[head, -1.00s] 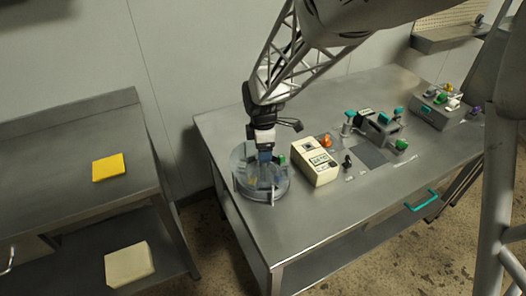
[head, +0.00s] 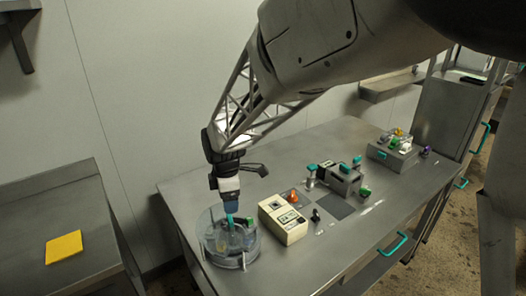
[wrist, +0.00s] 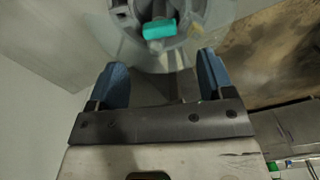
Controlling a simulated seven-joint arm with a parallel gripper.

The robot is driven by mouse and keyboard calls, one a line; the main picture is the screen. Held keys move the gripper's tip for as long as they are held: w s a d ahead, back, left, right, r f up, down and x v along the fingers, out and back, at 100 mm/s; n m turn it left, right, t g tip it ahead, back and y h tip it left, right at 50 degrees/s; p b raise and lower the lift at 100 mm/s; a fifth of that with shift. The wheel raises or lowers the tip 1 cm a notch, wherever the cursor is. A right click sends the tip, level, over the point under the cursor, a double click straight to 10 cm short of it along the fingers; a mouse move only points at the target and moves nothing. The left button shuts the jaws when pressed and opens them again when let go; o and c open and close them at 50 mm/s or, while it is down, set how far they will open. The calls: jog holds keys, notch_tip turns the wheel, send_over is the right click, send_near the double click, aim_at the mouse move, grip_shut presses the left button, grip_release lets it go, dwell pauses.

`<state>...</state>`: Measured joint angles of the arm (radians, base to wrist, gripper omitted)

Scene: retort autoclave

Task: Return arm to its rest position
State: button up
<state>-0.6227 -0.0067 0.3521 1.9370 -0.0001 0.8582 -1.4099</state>
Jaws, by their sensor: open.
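My gripper (head: 231,207) hangs from my arm above the round clear vessel (head: 213,252) at the left end of the steel table. In the wrist view my gripper (wrist: 162,84) has its two blue fingers wide apart with nothing between them. Beyond the fingers, the vessel's grey fitting with a teal handle (wrist: 159,29) shows, apart from the fingers. In the head view the gripper partly covers the vessel's top.
A cream control box (head: 283,220) stands just right of the vessel. Farther right are a grey device with teal and green knobs (head: 345,180) and another knobbed block (head: 393,153). A steel side table with a yellow pad (head: 64,247) is at left. The table's front is clear.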

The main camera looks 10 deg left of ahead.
jog(key=s+d+r+m, duration=0.2)
jog(key=d+r+m, duration=0.2)
jog(key=d, duration=0.4)
jog(key=s+d+r+m+t, duration=0.1)
jog(key=s+d+r+m, duration=0.2)
jog(key=d, duration=0.4)
jog(key=s+d+r+m, duration=0.2)
jog(key=d+r+m, duration=0.2)
jog(key=d, duration=0.4)
jog(key=s+d+r+m+t, duration=0.1)
jog(key=s+d+m, duration=1.1)
jog(key=s+d, duration=0.4)
jog(key=shift+s+r+t, duration=0.2)
jog(key=shift+s+t, duration=0.1)
jog(key=shift+s, duration=0.4)
